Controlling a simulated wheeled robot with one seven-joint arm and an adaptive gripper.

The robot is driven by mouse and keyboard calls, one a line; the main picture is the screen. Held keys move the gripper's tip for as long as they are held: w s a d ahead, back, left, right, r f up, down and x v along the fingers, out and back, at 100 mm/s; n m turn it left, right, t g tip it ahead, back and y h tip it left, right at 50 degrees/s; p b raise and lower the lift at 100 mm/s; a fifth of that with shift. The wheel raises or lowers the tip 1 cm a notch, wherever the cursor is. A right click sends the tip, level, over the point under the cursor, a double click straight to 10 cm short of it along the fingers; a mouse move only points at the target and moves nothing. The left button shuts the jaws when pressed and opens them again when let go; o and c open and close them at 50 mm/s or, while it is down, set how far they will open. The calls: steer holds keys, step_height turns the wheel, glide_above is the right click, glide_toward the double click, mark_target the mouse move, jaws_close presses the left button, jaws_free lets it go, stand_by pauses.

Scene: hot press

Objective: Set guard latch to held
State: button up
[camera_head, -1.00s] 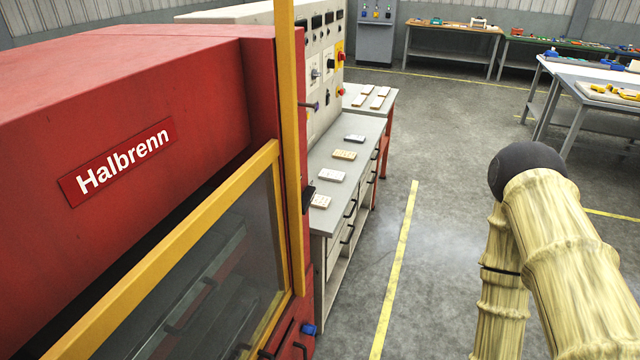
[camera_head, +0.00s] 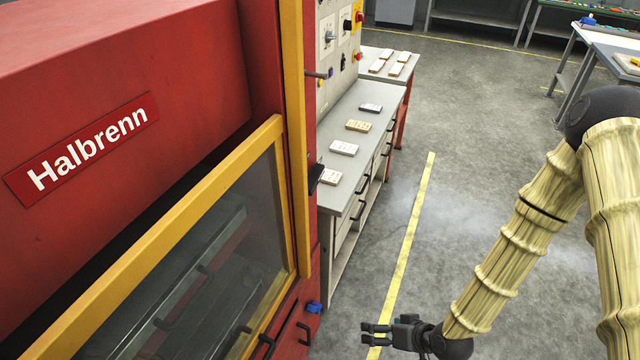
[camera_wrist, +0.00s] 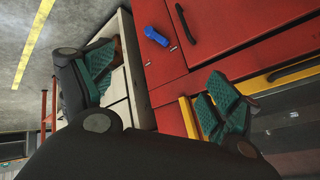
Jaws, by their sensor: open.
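The red press (camera_head: 140,40) carries a guard with a yellow frame (camera_head: 165,235) and a clear window, which looks lowered. A dark block (camera_head: 316,178) and a short pin with a dark end (camera_head: 319,74) sit at the yellow upright (camera_head: 293,120). I cannot tell for certain which part is the guard latch. A blue fitting (camera_head: 313,307) sits on the red front below the guard; it also shows in the wrist view (camera_wrist: 155,36). My gripper (camera_head: 368,334) is open and empty, right of the blue fitting and apart from it. Its fingers show in the wrist view (camera_wrist: 155,85).
Black handles (camera_head: 305,333) stick out from the red front. A grey workbench (camera_head: 350,115) with small pale plates stands beyond the press. A control panel (camera_head: 340,40) rises beside it. Open floor (camera_head: 480,130) with a yellow line (camera_head: 408,245) lies to the right.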

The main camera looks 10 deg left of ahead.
steer(key=w+a+r+n+t+y, duration=0.2)
steer(key=w+a+r+n+y, duration=0.3)
steer(key=w+a+r, duration=0.5)
steer(key=n+g+y, duration=0.3)
steer(key=n+y, duration=0.3)
steer(key=n, duration=0.3)
glide_toward(313, 179)
steer(key=w+a+f+p, duration=0.1)
steer(key=w+a+p, duration=0.2)
steer(key=a, duration=0.5)
steer(key=shift+a+f, duration=0.15)
steer(key=shift+f, duration=0.2)
steer(key=c, duration=0.7)
